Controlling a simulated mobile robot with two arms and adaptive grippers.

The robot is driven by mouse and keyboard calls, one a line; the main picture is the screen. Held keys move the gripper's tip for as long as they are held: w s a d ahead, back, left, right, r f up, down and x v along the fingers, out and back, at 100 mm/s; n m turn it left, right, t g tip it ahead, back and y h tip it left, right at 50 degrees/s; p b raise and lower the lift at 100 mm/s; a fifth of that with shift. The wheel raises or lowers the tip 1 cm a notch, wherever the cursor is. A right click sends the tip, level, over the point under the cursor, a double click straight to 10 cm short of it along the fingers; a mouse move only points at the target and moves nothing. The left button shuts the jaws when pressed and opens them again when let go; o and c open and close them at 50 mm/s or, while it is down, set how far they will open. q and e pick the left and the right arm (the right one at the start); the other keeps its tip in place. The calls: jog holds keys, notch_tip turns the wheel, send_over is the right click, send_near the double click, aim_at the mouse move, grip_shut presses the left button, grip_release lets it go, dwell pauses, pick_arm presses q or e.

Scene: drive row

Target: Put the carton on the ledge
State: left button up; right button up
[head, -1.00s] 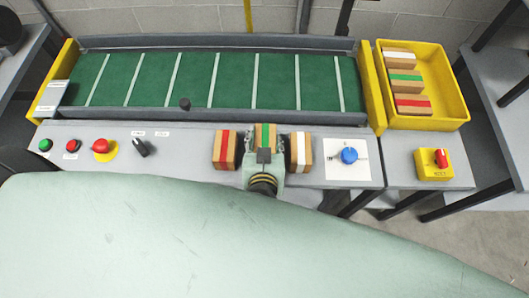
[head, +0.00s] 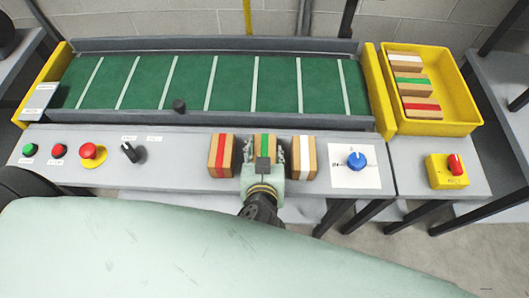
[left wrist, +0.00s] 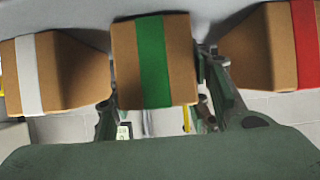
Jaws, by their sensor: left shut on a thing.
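My left gripper (head: 264,160) is shut on the carton with the green stripe (head: 264,144). It holds it on or just above the grey ledge (head: 185,160) in front of the belt; contact is hidden. The carton with the red stripe (head: 221,155) stands to its left and the carton with the white stripe (head: 302,157) to its right, with narrow gaps. In the left wrist view the green-striped carton (left wrist: 152,62) sits between the fingers, with the white-striped (left wrist: 28,75) and red-striped (left wrist: 304,45) cartons on either side. My right gripper is not in view.
A green conveyor belt (head: 232,85) runs behind the ledge. A yellow bin (head: 470,95) at right holds striped cartons. Buttons and a black knob (head: 130,152) lie left, a blue dial (head: 357,160) and a red switch (head: 455,165) right.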

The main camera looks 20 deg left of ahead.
pick_arm(q)
jog(key=o, duration=1.3)
jog(key=shift+f, duration=0.15)
jog(key=shift+o, duration=0.2)
jog(key=shift+r, duration=0.25)
jog(key=p+v, duration=1)
jog(key=v, duration=0.2)
